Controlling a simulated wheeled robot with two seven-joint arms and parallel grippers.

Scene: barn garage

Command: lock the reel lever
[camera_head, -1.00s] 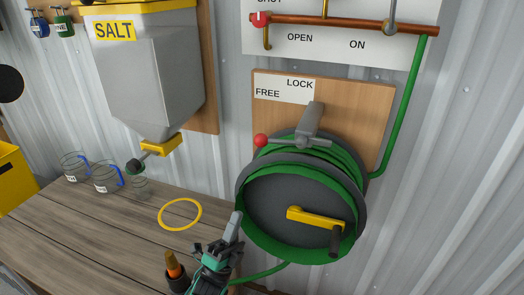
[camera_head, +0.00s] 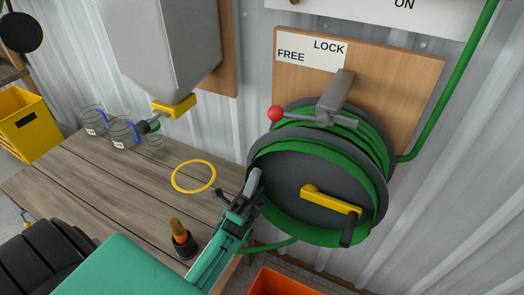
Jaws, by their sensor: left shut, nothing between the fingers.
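The hose reel (camera_head: 285,185) hangs on a wooden board on the wall, wound with green hose. The reel lever, a grey bar with a red ball knob (camera_head: 276,113), sits across the top of the reel. Its knob points left, beneath the FREE side of the FREE/LOCK label (camera_head: 312,49). A yellow crank (camera_head: 330,199) with a dark handle is on the reel's front. My left gripper (camera_head: 253,180) is shut and empty, at the reel's left edge and below the knob, apart from the lever. Whether it touches the reel I cannot tell. My right gripper is not in view.
A wooden bench (camera_head: 120,195) holds a yellow ring (camera_head: 193,177), a dark cup with an orange-brown handle (camera_head: 182,240) and clear jugs (camera_head: 124,132). The salt hopper (camera_head: 165,45) hangs above. An orange crate (camera_head: 290,283) stands below the reel.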

